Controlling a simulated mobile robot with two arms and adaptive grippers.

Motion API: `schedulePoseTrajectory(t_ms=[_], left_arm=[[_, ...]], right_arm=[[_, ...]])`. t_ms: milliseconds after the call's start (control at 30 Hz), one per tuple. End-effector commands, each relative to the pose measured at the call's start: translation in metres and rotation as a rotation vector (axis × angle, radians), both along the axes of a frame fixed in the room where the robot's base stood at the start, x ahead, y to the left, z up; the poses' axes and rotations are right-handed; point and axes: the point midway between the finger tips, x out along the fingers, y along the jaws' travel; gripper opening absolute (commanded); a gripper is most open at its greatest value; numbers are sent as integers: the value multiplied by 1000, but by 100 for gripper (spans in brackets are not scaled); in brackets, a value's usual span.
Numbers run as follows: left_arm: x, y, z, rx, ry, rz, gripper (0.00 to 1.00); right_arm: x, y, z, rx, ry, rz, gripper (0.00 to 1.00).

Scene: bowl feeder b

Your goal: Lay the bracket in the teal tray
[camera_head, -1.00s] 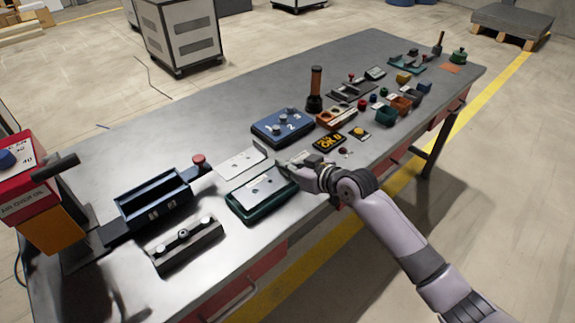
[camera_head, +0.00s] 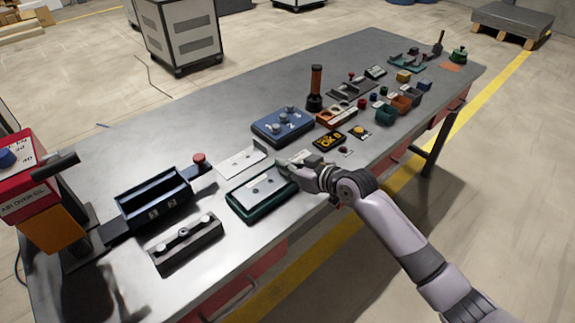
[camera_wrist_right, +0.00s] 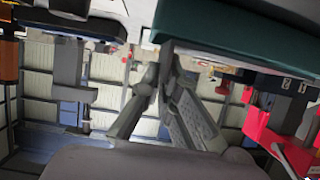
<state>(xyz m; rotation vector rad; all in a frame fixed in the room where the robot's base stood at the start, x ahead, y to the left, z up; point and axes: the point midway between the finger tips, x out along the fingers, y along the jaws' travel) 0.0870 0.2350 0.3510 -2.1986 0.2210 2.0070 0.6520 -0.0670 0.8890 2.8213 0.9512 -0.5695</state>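The bracket (camera_head: 256,191) is a pale metal plate with small dark holes. It lies in or just over the teal tray (camera_head: 249,217), a shallow dark-green tray near the table's front edge. My right gripper (camera_head: 289,171) is at the bracket's right end, above the tray's right side. In the right wrist view its fingers (camera_wrist_right: 166,70) come together on a thin grey edge beside the teal tray wall (camera_wrist_right: 235,36). The fingers hide part of that end, so whether the plate rests on the tray floor cannot be told. My left gripper is not in view.
A similar pale plate (camera_head: 238,164) lies just behind the tray. A dark blue bin (camera_head: 155,200) and a grey bar fixture (camera_head: 186,243) are to the left. The table's back left is clear.

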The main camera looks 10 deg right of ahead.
Motion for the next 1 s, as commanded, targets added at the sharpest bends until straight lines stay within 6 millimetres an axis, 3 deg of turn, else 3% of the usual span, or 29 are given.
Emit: schedulePoseTrajectory(t_ms=[1000], left_arm=[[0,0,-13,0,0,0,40]], right_arm=[[1,0,-19,3,-3,-1,0]])
